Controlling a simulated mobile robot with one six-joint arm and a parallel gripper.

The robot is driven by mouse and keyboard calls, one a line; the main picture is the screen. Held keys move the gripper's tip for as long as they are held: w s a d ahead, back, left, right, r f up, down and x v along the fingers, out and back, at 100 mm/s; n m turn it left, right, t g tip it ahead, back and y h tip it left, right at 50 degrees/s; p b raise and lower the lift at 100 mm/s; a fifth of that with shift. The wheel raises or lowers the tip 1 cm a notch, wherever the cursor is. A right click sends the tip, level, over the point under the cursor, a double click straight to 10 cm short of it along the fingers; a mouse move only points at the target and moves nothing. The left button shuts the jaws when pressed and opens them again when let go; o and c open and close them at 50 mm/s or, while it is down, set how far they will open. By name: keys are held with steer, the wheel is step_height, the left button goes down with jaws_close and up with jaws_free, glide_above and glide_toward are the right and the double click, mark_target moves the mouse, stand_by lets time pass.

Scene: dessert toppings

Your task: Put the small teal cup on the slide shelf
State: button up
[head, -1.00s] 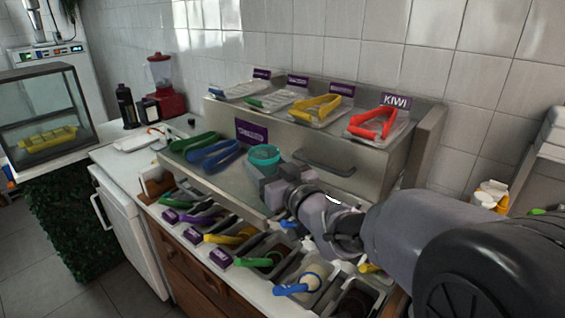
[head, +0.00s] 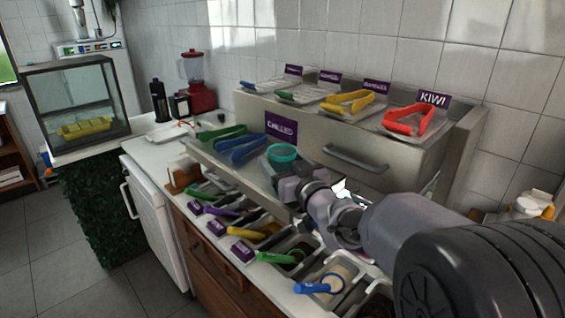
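The small teal cup (head: 283,153) is upright in the head view, above or on the metal slide shelf (head: 236,170) in front of the drawer. My gripper (head: 283,167) reaches in from the right and appears shut on the cup, one grey finger on either side. The fingers hide the cup's lower part, so I cannot tell whether its base touches the shelf.
A drawer handle (head: 356,162) sticks out right of the cup. Topping bins with handled utensils, including a blue one (head: 312,288), line the counter below the shelf.

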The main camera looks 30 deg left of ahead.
steer(key=shift+r, duration=0.15)
steer(key=shift+s+d+r+p, duration=0.1)
steer(key=shift+d+p, duration=0.1)
steer(key=shift+p, duration=0.1)
steer(key=p+v, duration=0.1)
steer(key=v, duration=1)
steer(key=shift+s+d, duration=0.15)
steer(key=shift+d, duration=0.05)
